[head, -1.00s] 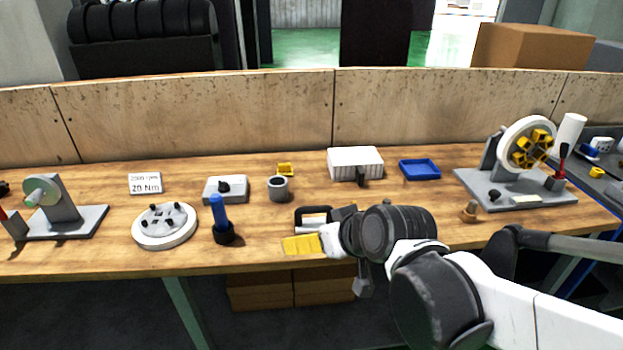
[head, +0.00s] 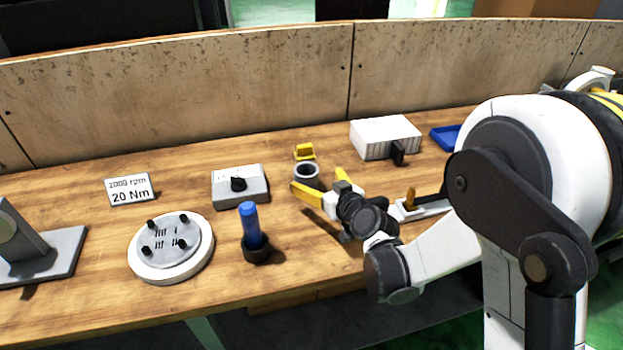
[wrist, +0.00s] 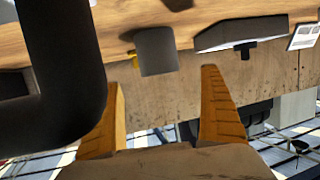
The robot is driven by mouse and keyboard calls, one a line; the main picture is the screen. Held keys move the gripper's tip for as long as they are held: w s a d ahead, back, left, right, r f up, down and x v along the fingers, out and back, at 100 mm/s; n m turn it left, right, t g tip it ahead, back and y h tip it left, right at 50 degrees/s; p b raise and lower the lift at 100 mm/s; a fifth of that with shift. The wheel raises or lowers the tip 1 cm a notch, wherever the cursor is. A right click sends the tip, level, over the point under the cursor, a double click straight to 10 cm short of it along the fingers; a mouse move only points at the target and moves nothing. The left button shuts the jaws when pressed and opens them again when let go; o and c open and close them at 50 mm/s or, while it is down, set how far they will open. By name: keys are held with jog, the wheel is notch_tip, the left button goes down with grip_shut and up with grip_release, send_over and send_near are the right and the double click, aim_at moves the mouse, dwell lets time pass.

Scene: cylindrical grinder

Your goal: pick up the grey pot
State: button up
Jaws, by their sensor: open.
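The grey pot (head: 307,174) is a small round cup standing upright on the workbench in the head view, partly hidden by my gripper. It also shows in the wrist view (wrist: 157,52), upside down, beyond the fingertips and roughly between them. My gripper (head: 322,183) has two yellow fingers spread apart and empty. It is just in front of the pot, with one finger to the left of it and one to the right. I cannot tell whether either finger touches the pot.
A yellow block (head: 304,152) sits behind the pot. A grey box with a black knob (head: 240,186) is to its left, a blue-handled tool (head: 252,230) front left. A white ribbed box (head: 385,137) stands back right. A wooden board (head: 200,100) closes off the back of the bench.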

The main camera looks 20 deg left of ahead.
aim_at(302, 168)
jog(key=b+x, duration=0.2)
jog(key=x, duration=0.5)
jog(key=shift+w+a, duration=0.1)
jog(key=shift+w, duration=0.05)
jog(key=c, duration=1.4)
